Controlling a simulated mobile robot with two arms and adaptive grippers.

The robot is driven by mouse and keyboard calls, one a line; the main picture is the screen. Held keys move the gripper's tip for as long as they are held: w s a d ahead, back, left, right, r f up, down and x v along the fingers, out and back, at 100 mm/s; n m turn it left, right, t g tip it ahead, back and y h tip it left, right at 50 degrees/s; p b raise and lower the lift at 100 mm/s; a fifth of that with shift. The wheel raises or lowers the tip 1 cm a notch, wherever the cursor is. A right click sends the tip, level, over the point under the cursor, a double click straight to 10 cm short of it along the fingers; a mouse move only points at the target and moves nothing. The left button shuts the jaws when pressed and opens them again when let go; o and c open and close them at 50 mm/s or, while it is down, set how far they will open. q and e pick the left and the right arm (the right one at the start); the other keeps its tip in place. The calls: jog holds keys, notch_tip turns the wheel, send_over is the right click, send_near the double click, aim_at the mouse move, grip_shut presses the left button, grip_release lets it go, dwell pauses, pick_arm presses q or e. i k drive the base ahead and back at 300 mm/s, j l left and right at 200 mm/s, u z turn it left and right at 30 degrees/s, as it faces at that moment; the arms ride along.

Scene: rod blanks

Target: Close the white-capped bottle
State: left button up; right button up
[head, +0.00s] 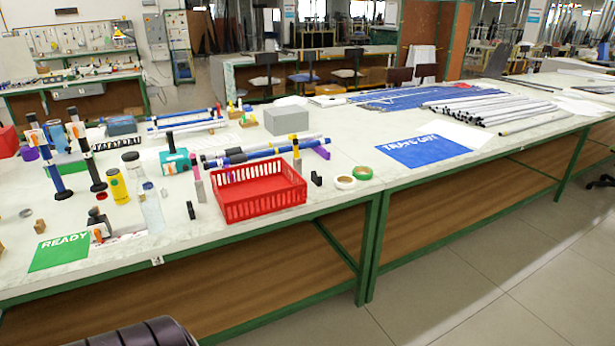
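A clear bottle (153,214) stands upright near the front edge of the left table, with a small pale blue-white top. I cannot tell whether that top is a cap or whether it is seated. A yellow bottle (119,188) with a greyish top stands behind it to the left. A clear jar (133,168) with a dark lid stands further back. No loose white cap can be made out for certain among the small items. Neither of my grippers shows in this view.
A green READY sheet (60,252) lies at the front left. A red basket (259,194) stands right of the bottles, with tape rolls (362,173) beside it. A blue sheet (422,151) and rods (490,107) lie at right.

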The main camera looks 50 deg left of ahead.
aim_at(147, 194)
jog(key=u, duration=2.55)
jog(key=i+j, duration=0.05)
